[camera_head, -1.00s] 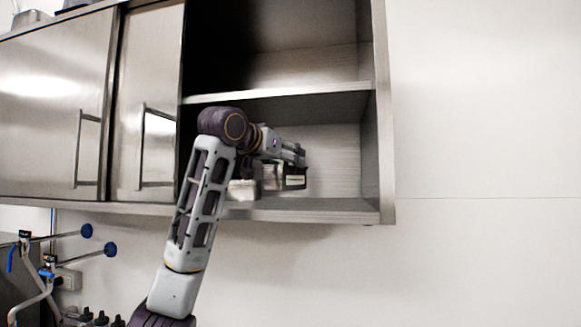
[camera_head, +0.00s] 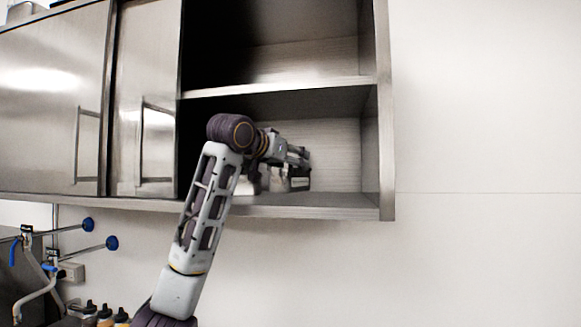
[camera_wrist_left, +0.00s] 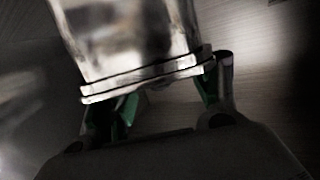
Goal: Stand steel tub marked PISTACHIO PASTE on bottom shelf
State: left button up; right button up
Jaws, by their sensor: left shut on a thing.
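The steel tub (camera_wrist_left: 130,40) fills the upper middle of the left wrist view, tilted in that picture, with its ridged rim toward my palm. My left gripper (camera_wrist_left: 165,103) is shut on it at the rim, one green-padded finger on each side. In the head view my left gripper (camera_head: 296,168) is inside the lower compartment of the open cabinet, above the bottom shelf (camera_head: 330,204). The arm and gripper hide most of the tub there. No lettering is readable. I cannot tell whether the tub touches the shelf. My right gripper is not in view.
The middle shelf (camera_head: 290,87) lies above my gripper, and the right side wall (camera_head: 371,140) bounds the compartment. Sliding steel doors (camera_head: 145,110) close the left part. The bottom shelf is bare to the right of the gripper. Bottles (camera_head: 105,314) and blue-knobbed levers (camera_head: 87,225) are at lower left.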

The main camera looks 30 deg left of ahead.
pick_arm(q)
jog(key=shift+f, duration=0.8)
jog(key=shift+f, duration=0.1)
jog(key=o, duration=1.7)
jog(key=shift+f, duration=0.1)
jog(key=b+v, duration=0.3)
jog(key=v, duration=0.9)
jog(key=shift+r+b, duration=0.25)
jog(key=shift+b, duration=0.05)
